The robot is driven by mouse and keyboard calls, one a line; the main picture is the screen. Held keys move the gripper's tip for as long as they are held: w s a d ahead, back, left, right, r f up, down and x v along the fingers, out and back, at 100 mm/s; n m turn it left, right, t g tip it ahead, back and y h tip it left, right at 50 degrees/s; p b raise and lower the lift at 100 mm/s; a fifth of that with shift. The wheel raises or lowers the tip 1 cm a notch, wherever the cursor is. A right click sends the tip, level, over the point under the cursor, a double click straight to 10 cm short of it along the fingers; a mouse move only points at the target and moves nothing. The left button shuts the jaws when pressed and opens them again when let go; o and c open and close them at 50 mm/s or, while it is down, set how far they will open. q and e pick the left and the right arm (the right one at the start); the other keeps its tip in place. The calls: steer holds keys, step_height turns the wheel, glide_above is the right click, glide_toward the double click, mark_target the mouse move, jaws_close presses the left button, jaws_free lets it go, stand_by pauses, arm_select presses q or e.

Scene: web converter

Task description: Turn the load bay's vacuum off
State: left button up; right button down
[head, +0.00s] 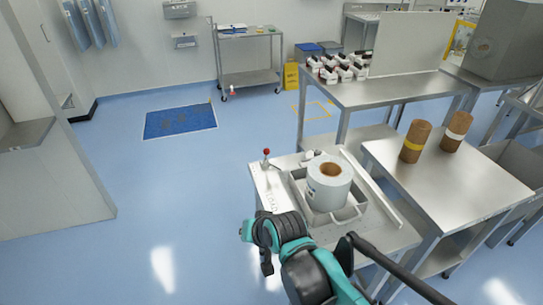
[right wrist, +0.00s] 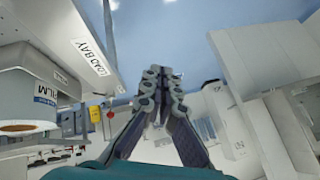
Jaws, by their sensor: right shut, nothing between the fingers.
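The load bay (head: 256,178) is a pale stand in the head view, with a small lever topped by a red knob (head: 266,152) at its far left corner. The knob stands upright with nothing touching it. A white film roll (head: 318,190) sits in a grey tray on the bay. My right arm reaches in from the bottom of the head view to the bay's near left side. My right gripper (right wrist: 163,78) is shut and empty in the right wrist view, to the right of the LOAD BAY label (right wrist: 90,58) and apart from it. My left gripper is not in view.
A steel table (head: 470,175) with two brown cores (head: 415,142) stands right of the bay. A longer bench (head: 400,92) with several red and white items is behind it. Open blue floor (head: 180,185) lies left of the bay, with a dark blue mat (head: 180,121) beyond.

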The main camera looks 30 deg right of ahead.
steer(key=w+d+m+t+p, duration=0.35)
steer(key=w+d+m, duration=0.85)
steer(key=w+m, duration=0.45)
steer(key=w+d+f+m+t+p, duration=0.1)
steer(key=d+f+m, duration=0.1)
steer(key=d+m, duration=0.5)
steer(key=w+d+f+m+t+h+p, duration=0.1)
steer(key=d+f+m+p, duration=0.1)
steer(key=d+m, duration=0.5)
steer(key=shift+f+h, duration=0.3)
steer(key=shift+f, duration=0.4)
steer(key=b, duration=0.3)
glide_toward(266, 156)
steer(key=f, duration=0.2)
steer(key=w, duration=0.2)
steer(key=w+r, duration=0.1)
steer(key=shift+w+d+r, duration=0.15)
steer(key=shift+w, duration=0.25)
